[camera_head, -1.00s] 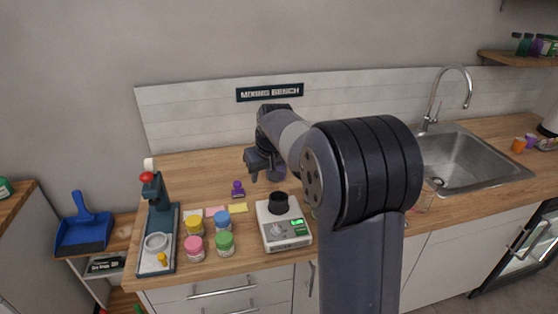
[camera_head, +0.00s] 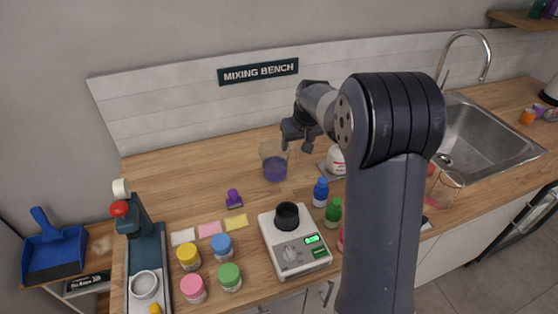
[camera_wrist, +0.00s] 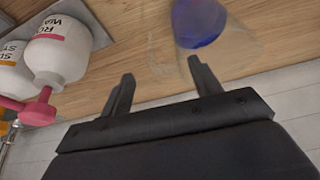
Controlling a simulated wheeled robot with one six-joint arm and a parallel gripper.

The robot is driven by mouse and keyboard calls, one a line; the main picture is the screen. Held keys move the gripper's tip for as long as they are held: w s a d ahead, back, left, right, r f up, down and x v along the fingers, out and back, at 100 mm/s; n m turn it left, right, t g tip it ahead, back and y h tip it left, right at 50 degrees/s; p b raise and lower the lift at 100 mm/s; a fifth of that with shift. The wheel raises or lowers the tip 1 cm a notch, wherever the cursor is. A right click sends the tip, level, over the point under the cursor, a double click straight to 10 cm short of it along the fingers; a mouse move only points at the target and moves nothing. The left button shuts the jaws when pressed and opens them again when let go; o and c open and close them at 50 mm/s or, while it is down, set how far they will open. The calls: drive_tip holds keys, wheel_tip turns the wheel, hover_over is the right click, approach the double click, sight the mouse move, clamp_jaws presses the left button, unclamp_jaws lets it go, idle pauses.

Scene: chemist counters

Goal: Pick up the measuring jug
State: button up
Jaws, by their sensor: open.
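A clear vessel with blue-purple liquid (camera_head: 275,163) stands upright on the wooden counter behind the scale. It also shows at the top of the wrist view (camera_wrist: 198,24), beyond the right finger. A second clear vessel with a little reddish liquid (camera_head: 446,188) stands near the sink. I cannot tell for certain which is the measuring jug. My gripper (camera_head: 298,142) is open and empty, above the counter just right of the blue-purple vessel and apart from it. In the wrist view the gripper's two fingers (camera_wrist: 158,88) are spread, with bare wood between them.
White bottles (camera_wrist: 58,50) stand on a tray right of my gripper. A scale with a black cup (camera_head: 287,216) and small blue (camera_head: 320,190) and green bottles stand in front. Coloured jars (camera_head: 222,246) and a press (camera_head: 146,262) are at left. Counter left of the blue-purple vessel is clear.

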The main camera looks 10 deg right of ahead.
sight(295, 147)
drive_tip(key=x, duration=0.2)
drive_tip(key=p+x, duration=0.1)
drive_tip(key=x, duration=0.2)
drive_tip(key=shift+s+a, duration=0.15)
drive_tip(key=shift+a, duration=0.05)
drive_tip(key=c, duration=1.3)
drive_tip(key=shift+r, duration=0.15)
